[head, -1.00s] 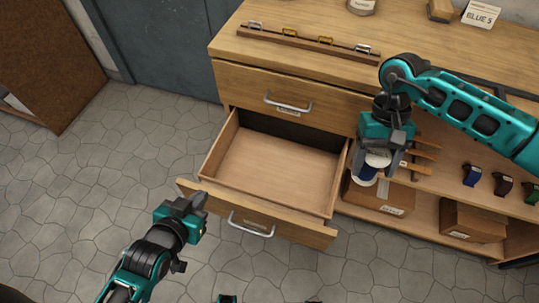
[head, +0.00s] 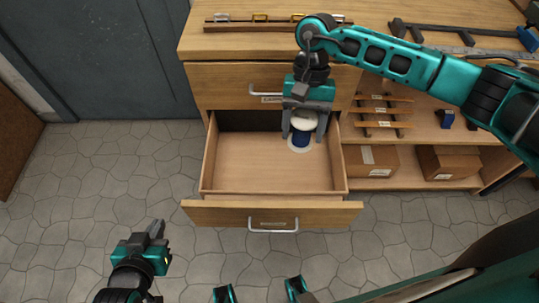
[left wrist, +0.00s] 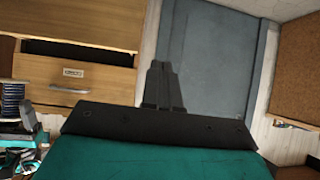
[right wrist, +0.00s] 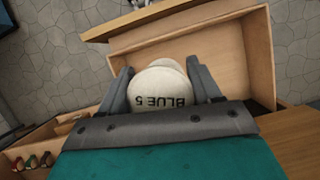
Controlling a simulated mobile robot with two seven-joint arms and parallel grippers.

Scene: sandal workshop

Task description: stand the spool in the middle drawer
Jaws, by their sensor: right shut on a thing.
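The spool (head: 300,139) has blue thread between white end discs and stands upright. In the right wrist view its white top (right wrist: 160,92) reads "BLUE 5". My right gripper (head: 306,128) is shut on it, pointing down, with one finger on each side. The spool is at the back right of the open drawer (head: 245,165), which lies below a closed one and is otherwise empty. I cannot tell whether the spool's base touches the drawer floor. My left gripper (head: 156,230) is shut and empty, over the floor left of the drawer front; its fingers (left wrist: 163,86) are together.
The closed drawer above (head: 225,85) overhangs the open drawer's back. A rail with hooks (head: 250,23) lies on the bench top. Right of the drawer are a rack of wooden strips (head: 385,110) and cardboard boxes (head: 372,160) on shelves. The floor in front is clear.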

